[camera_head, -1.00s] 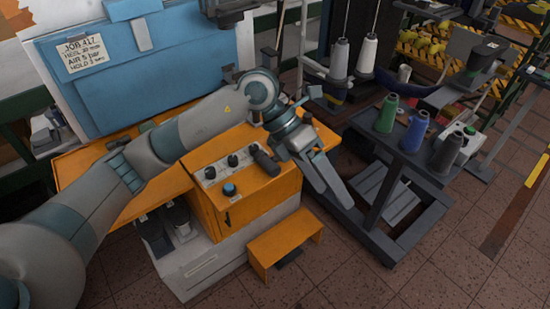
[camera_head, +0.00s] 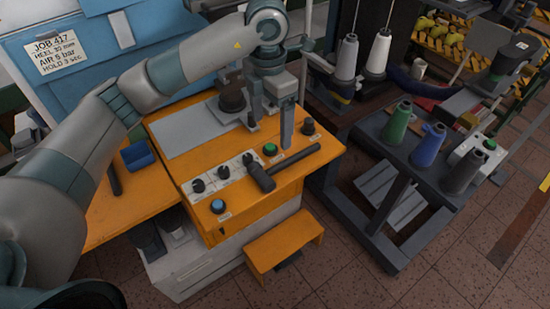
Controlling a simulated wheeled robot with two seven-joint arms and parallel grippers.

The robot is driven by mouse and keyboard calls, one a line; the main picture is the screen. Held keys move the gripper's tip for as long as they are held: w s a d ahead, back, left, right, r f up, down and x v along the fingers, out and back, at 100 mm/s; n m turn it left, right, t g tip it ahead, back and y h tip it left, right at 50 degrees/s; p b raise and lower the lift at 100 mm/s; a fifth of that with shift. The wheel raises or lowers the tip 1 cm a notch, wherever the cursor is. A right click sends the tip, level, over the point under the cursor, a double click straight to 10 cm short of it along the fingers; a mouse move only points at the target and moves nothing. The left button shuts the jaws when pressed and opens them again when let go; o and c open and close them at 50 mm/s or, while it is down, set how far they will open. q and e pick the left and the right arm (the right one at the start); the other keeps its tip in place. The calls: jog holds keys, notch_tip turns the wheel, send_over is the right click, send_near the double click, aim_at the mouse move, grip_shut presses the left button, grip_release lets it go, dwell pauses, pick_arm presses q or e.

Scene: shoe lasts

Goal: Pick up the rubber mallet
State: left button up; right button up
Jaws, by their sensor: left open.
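The rubber mallet (camera_head: 262,177) lies on the orange machine top, across the edge of the control panel. Its dark head is at the left and its dark handle (camera_head: 298,158) runs to the upper right. My left gripper (camera_head: 271,132) points down just behind the mallet in the picture, with its fingers apart and nothing seen between them. The finger nearer the mallet ends close to the handle in the picture; I cannot tell the exact gap. My right gripper is not in view.
The panel has several knobs, a blue button (camera_head: 217,206) and a green button (camera_head: 270,149). A dark knob (camera_head: 308,126) stands right of my gripper. A blue cabinet (camera_head: 80,60) rises behind. A dark cart (camera_head: 420,178) with thread cones is at right.

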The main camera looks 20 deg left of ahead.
pick_arm(q)
jog(key=w, duration=0.2)
jog(key=p, duration=0.4)
send_over(271, 168)
notch_tip(271, 168, down, 11)
jog(key=shift+r, duration=0.2)
jog(key=shift+f, duration=0.6)
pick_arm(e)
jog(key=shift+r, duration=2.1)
